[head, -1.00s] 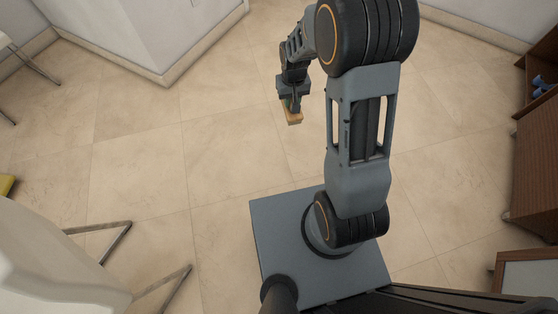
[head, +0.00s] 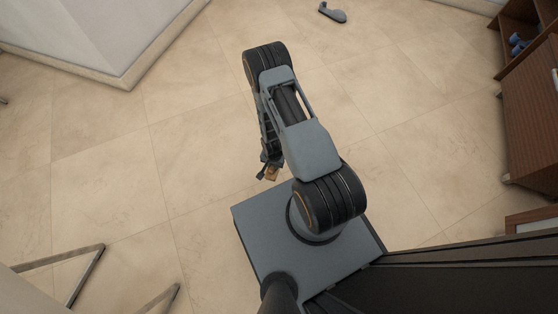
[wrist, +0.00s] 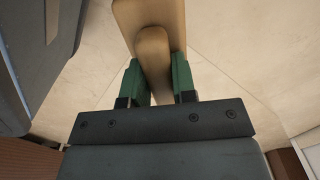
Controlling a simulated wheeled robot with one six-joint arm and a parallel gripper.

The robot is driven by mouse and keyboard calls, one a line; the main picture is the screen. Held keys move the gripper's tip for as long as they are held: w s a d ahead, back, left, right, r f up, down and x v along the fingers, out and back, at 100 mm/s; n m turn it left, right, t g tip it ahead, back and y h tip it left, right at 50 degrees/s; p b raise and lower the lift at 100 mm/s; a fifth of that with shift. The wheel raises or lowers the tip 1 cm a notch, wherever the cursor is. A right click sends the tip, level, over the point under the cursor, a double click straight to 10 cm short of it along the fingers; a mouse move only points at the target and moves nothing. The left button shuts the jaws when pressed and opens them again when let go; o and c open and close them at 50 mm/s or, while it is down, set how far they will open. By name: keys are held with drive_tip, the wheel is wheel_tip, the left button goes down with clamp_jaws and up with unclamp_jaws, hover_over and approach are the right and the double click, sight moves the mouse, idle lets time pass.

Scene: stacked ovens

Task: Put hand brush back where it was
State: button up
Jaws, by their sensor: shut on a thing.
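The hand brush (wrist: 150,18) is a tan, wooden-looking piece in the wrist view, with a rounded handle end between the fingers. My gripper (wrist: 157,82) has green finger pads and is shut on this handle. The far end of the brush runs out of the top of the wrist view, and no bristles can be made out. In the head view my gripper (head: 267,172) hangs low in front of my base. Only a small tan bit of the brush shows there, partly hidden by the arm.
A grey object (head: 332,12) lies on the floor at the top. A brown wooden cabinet (head: 540,110) with blue items (head: 518,43) on a shelf stands at the right. A metal leg frame (head: 85,275) is at the lower left. A wall corner (head: 125,75) is upper left. The tiled floor between is clear.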

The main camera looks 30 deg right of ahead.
drive_tip(key=shift+s+d+f+b, duration=0.15)
drive_tip(key=shift+f+b, duration=0.1)
drive_tip(key=shift+f, duration=0.4)
drive_tip(key=shift+d+f+b, duration=0.1)
drive_tip(key=shift+f+b, duration=0.1)
drive_tip(key=shift+f, duration=0.4)
drive_tip(key=shift+w+d+f+b, duration=1.15)
drive_tip(key=shift+w+f+b, duration=0.3)
drive_tip(key=shift+w+f, duration=0.5)
drive_tip(key=shift+w+d+f+b, duration=1.2)
drive_tip(key=shift+w+f+b, duration=0.4)
drive_tip(key=shift+f, duration=0.6)
drive_tip(key=shift+w+d+f+b, duration=1.15)
drive_tip(key=shift+w+f+b, duration=0.2)
drive_tip(key=shift+w+f, duration=0.65)
drive_tip(key=shift+s+f, duration=0.1)
drive_tip(key=shift+f, duration=0.1)
drive_tip(key=o, duration=0.9)
